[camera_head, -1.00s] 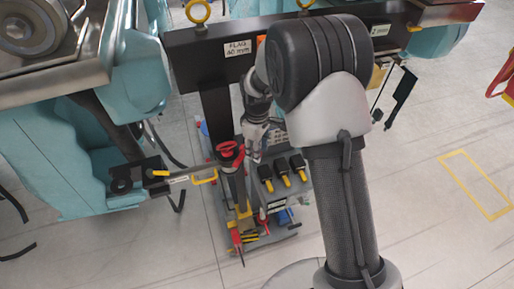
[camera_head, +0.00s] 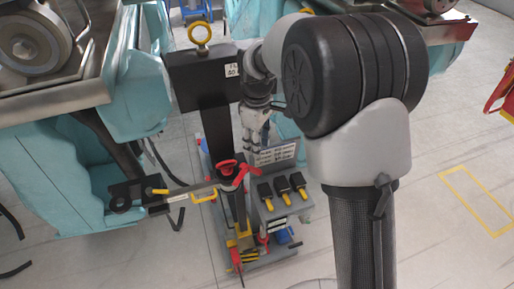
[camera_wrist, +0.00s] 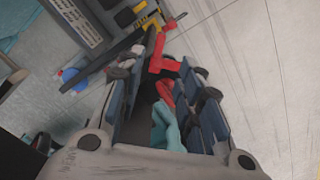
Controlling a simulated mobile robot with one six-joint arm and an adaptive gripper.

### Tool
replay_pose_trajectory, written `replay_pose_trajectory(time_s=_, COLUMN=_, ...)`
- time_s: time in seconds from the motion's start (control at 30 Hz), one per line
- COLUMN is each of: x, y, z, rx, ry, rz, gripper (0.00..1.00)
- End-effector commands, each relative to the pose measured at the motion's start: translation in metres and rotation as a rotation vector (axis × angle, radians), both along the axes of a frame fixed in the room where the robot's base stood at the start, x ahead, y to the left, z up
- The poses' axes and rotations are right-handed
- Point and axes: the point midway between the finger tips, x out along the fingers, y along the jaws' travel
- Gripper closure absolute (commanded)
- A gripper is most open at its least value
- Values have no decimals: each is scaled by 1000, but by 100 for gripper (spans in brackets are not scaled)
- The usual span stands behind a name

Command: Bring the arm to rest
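My gripper (camera_head: 256,138) hangs below my bent arm, near the middle of the head view. It points down beside a dark upright post, above a grey board of tools. In the wrist view my gripper (camera_wrist: 163,75) has its two padded fingers apart, with nothing held between them. A red part (camera_wrist: 163,55) and a teal surface (camera_wrist: 168,125) show through the gap, beyond the fingers. My arm's large dark elbow and grey link cover much of the right of the head view and hide what is behind.
A red-handled tool (camera_head: 229,167) stands close below the gripper. Beside it are several black, yellow-tipped handles (camera_head: 283,192) on the board. A dark crossbeam (camera_head: 192,88) with a yellow ring is behind. Teal machinery (camera_head: 60,185) is left; open floor (camera_head: 440,245) is right.

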Motion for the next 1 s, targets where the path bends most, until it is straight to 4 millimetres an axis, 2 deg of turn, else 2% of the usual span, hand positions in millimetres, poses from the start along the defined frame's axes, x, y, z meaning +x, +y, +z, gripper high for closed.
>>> replay_pose_trajectory(time_s=0.47, x=0, y=0, z=0, rx=0, ry=0, rz=-2, gripper=67)
replay_pose_trajectory(time_s=0.63, x=-13, y=-12, z=14, rx=8, ry=-31, rz=-69, gripper=67)
replay_pose_trajectory(time_s=0.77, x=-44, y=-33, z=35, rx=25, ry=-85, rz=-203, gripper=67)
replay_pose_trajectory(time_s=0.9, x=-91, y=-58, z=50, rx=51, ry=-146, rz=-377, gripper=67)
replay_pose_trajectory(time_s=1.0, x=-127, y=-74, z=52, rx=73, ry=-191, rz=-500, gripper=67)
